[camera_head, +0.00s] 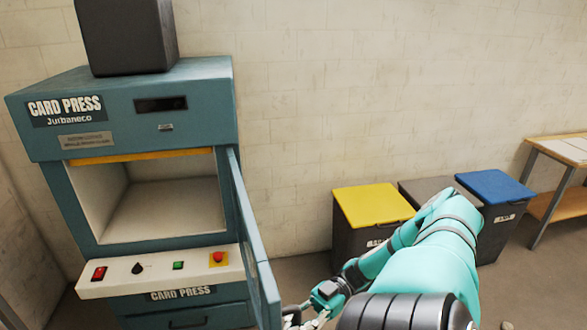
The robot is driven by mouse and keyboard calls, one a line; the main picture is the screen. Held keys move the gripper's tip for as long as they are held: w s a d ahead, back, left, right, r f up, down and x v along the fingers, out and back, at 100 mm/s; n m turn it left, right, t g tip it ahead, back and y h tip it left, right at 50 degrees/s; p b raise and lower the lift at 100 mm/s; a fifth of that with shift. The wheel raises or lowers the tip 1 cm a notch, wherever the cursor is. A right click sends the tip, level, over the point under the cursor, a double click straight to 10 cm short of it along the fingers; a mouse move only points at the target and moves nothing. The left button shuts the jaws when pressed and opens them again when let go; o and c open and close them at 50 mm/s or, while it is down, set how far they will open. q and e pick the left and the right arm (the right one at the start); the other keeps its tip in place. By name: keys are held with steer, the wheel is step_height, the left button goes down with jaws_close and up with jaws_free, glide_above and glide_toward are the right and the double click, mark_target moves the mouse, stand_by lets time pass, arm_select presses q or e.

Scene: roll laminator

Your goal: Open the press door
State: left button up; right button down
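The teal card press (185,120) stands at the left of the head view. Its door (253,245) is swung out on the right side, seen nearly edge-on, and the pale chamber (165,200) is exposed and looks empty. My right arm comes in from the lower right. My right gripper (303,318) is at the bottom edge of the view, beside the lower outer end of the door. Its fingers are partly cut off, so I cannot tell whether they grip the door or a handle. My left gripper is not in view.
A control panel (150,268) with buttons and a knob lies below the chamber. A black box (125,35) sits on top of the press. Bins with yellow (372,205), grey and blue (495,187) lids stand by the wall. A table (562,150) is at the far right.

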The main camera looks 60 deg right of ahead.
steer(key=c, duration=1.3)
jaws_free()
steer(key=shift+w+d, duration=0.15)
steer(key=shift+w, duration=0.2)
steer(key=shift+o, duration=0.3)
steer(key=shift+s, duration=0.15)
steer(key=v, duration=1.2)
